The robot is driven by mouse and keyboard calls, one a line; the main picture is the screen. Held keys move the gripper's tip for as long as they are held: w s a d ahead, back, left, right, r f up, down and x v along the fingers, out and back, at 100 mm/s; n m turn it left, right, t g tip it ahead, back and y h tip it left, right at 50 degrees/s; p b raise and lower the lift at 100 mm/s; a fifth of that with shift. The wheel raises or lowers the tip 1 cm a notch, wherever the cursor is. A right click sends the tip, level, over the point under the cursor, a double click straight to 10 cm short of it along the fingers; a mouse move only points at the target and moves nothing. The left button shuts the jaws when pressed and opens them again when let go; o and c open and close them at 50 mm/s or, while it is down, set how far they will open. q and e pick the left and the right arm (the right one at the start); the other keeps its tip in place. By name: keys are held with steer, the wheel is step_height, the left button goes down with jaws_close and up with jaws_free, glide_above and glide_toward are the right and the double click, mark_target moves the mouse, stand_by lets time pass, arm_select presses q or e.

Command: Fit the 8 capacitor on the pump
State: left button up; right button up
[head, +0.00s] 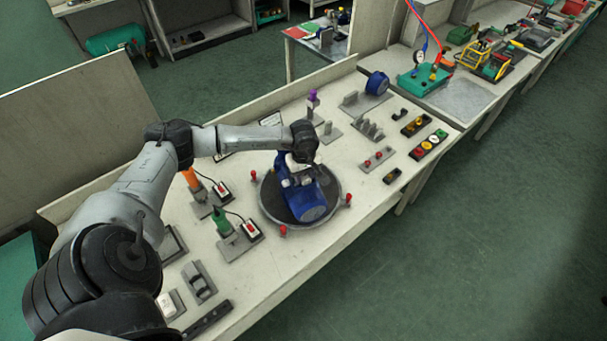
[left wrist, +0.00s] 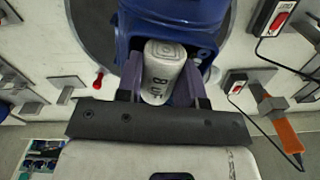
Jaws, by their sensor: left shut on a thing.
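The blue pump (head: 315,203) lies on a dark round turntable (head: 275,203) on the bench; its blue body (left wrist: 185,12) also fills the top of the left wrist view. The 8 capacitor (left wrist: 163,68) is a white block with rounded edges, marked "8 uF". My left gripper (left wrist: 161,85) is shut on it, one finger on each side. The capacitor is at the pump's blue housing; I cannot tell whether it is seated or just above. In the head view my left gripper (head: 300,168) is over the pump and mostly hides the capacitor. My right gripper is not in view.
Red knobs (head: 348,199) stand around the turntable. An orange-handled tool (head: 191,180) and a green-handled tool (head: 221,222) stand left of it, beside switch boxes with cables. Grey holders (head: 369,130) and small button trays (head: 428,143) are at the right.

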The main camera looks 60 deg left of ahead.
arm_select(q)
steer(key=shift+f+b, duration=0.3)
steer(key=shift+f, duration=0.05)
steer(key=o, duration=0.8)
steer(key=shift+o, duration=0.2)
steer(key=shift+r+p, duration=0.8)
steer(key=shift+r, duration=0.55)
steer(key=shift+o, duration=0.4)
steer(key=shift+w+r+p, duration=0.1)
steer(key=shift+r+p, duration=0.25)
steer(key=shift+r, duration=0.25)
steer(key=shift+w+r, duration=0.1)
steer(key=shift+r, duration=0.2)
steer(key=shift+r+p, duration=0.65)
steer(key=shift+r, duration=0.15)
steer(key=shift+s, duration=0.2)
